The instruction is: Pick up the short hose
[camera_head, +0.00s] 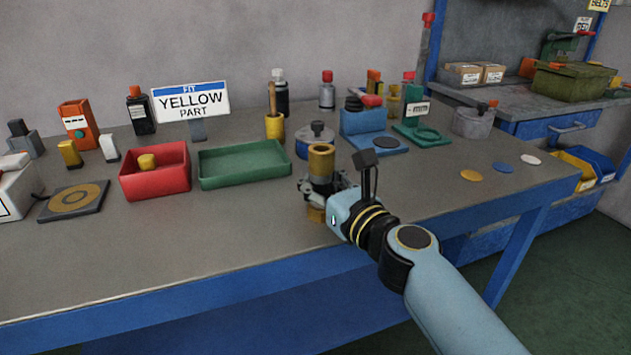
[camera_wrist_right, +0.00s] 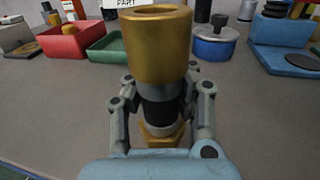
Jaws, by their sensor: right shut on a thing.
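The short hose (camera_head: 321,162) is upright near the front middle of the workbench. It has a wide brass-coloured upper end, a dark middle and a brass-coloured foot. My right gripper (camera_head: 319,190) comes in from the right and is shut around its middle. In the right wrist view the hose (camera_wrist_right: 157,48) stands between the two fingers (camera_wrist_right: 158,103), its open top tilted slightly into view. I cannot tell whether its foot touches the bench. My left gripper is not in view.
Behind on the bench (camera_head: 200,255) are a red tray (camera_head: 155,183) with a yellow part, an empty green tray (camera_head: 245,176) and a sign (camera_head: 191,103) reading "FIT YELLOW PART". A blue pot (camera_head: 303,150) stands close behind the hose. The bench's front left is clear.

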